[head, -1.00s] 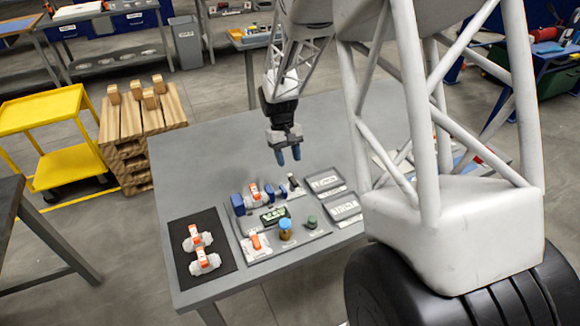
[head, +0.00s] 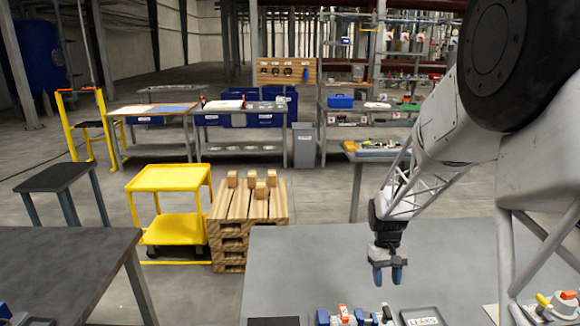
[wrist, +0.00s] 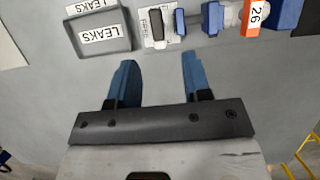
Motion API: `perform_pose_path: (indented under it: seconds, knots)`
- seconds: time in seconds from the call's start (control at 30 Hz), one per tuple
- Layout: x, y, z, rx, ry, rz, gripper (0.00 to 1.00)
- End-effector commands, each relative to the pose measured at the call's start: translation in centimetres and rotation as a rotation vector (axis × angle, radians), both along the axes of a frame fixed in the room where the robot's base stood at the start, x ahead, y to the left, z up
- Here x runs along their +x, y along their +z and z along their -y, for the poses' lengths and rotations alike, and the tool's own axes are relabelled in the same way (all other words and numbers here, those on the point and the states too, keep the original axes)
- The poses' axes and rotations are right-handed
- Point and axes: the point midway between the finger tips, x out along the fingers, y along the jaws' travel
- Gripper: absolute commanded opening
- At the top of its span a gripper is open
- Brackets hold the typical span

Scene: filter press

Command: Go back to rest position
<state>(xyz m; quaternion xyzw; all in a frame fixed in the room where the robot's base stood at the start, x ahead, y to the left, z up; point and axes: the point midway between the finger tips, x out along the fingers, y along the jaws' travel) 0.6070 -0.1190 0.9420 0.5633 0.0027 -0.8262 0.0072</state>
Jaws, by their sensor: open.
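My gripper (head: 388,274) hangs over the grey table (head: 290,257) in the head view, with its blue fingers pointing down. In the wrist view the two blue fingers (wrist: 157,85) are apart with nothing between them. The gripper is open and empty, above the table and beyond the row of parts. A white fitting with an orange tag (head: 345,313) and blue ends stands at the table's near side, cut by the frame edge. It also shows in the wrist view with the tag (wrist: 254,17) reading 26.
A tray labelled LEAKS (head: 422,316) lies right of the fitting. A black mat (head: 273,321) is at the near left. A wooden pallet stack (head: 229,252) and a yellow cart (head: 168,178) stand left of the table. The table's middle is clear.

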Motion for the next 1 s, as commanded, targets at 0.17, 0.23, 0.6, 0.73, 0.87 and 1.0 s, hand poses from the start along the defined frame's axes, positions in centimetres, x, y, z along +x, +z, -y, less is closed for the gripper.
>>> perform_pose_path:
  seconds: [0.17,0.23,0.6,0.73,0.87,1.0]
  knots:
    - [-1.5,2.9,-1.1,-0.008,-0.001,0.047,0.45]
    - [-2.4,4.2,-1.7,-0.012,-0.002,0.071,0.45]
    - [-8.4,11.2,-5.0,-0.026,-0.007,0.21,0.45]
    - [-10.7,13.1,-6.0,-0.027,-0.009,0.258,0.45]
    - [-13.2,14.8,-7.0,-0.028,-0.013,0.307,0.45]
    - [-15.9,16.3,-8.0,-0.028,-0.015,0.361,0.45]
